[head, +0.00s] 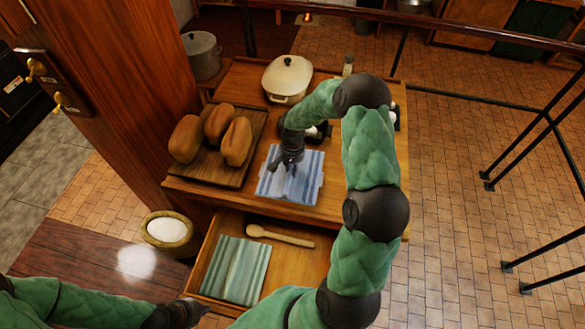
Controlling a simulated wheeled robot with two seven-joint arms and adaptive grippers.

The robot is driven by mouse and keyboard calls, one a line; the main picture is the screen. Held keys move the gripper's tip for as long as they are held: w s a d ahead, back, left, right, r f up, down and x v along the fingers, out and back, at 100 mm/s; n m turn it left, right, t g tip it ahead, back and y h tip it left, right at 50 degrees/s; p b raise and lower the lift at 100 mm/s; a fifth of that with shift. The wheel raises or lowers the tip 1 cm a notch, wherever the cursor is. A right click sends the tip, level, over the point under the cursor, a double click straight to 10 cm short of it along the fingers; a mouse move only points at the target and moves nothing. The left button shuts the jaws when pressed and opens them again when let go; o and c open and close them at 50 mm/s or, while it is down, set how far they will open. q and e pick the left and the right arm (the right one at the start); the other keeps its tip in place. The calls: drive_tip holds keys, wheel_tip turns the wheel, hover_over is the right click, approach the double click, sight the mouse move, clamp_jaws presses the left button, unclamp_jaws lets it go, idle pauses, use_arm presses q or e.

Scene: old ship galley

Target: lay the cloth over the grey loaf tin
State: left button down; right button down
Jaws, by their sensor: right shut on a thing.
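A blue-and-white striped cloth (309,182) lies spread near the front edge of the wooden table, with slightly uneven edges. My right gripper (287,168) points down onto its upper left part and is shut on it. I see no grey loaf tin; whether one is under the cloth or behind my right arm, I cannot tell. My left gripper (198,309) is low in the view, at the front left corner of the open drawer; its fingers are too unclear to tell their state. A green striped cloth (236,270) lies flat in the drawer.
A board (225,178) with three loaves (236,141) stands left of the blue cloth. A lidded cream pot (287,79) is behind. The open drawer (294,261) also holds a wooden spoon (282,237). My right arm hides the table's right side.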

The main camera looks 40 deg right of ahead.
drive_tip(key=c, duration=1)
unclamp_jaws()
drive_tip(key=shift+r+p, duration=2.1)
drive_tip(key=shift+r, duration=1.9)
drive_tip(key=shift+s, duration=0.1)
